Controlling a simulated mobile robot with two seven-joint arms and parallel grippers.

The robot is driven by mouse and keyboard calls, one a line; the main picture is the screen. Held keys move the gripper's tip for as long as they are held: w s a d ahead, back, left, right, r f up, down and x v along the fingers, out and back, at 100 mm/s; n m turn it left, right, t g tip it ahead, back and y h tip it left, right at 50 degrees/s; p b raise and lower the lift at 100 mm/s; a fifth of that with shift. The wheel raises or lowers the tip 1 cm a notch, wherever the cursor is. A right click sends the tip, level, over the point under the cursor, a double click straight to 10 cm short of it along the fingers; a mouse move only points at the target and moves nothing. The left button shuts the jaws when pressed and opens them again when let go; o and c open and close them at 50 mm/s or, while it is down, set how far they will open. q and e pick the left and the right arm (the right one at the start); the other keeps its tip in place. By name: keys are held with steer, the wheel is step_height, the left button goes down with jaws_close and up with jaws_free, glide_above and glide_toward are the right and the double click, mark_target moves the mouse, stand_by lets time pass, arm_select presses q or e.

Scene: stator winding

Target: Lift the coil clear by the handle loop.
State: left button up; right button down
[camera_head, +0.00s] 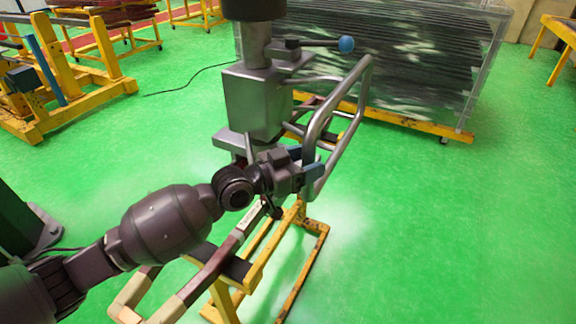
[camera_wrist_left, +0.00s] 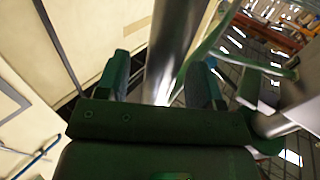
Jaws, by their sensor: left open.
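The handle loop (camera_head: 322,120) is a bent grey metal tube fixed to a grey lifting device (camera_head: 254,101). My left gripper (camera_head: 304,163) is at the lower near end of the loop, its blue-tipped fingers open on either side of the tube. In the left wrist view, the shiny tube (camera_wrist_left: 172,45) runs between the two fingers of my left gripper (camera_wrist_left: 160,82), with gaps visible. The coil (camera_head: 212,268), a long brown and tan frame, lies on a yellow stand below my arm. My forearm hides part of it. My right gripper is not in view.
The yellow stand (camera_head: 305,262) stands under the device. A blue-knobbed lever (camera_head: 346,44) sticks out above the loop. A clear-walled rack of dark bars (camera_head: 400,60) is behind. The green floor at right is clear.

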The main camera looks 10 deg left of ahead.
arm_select(q)
steer(key=shift+x, duration=1.25)
steer(key=shift+a, duration=0.1)
jaws_close()
stand_by(0.5)
stand_by(0.9)
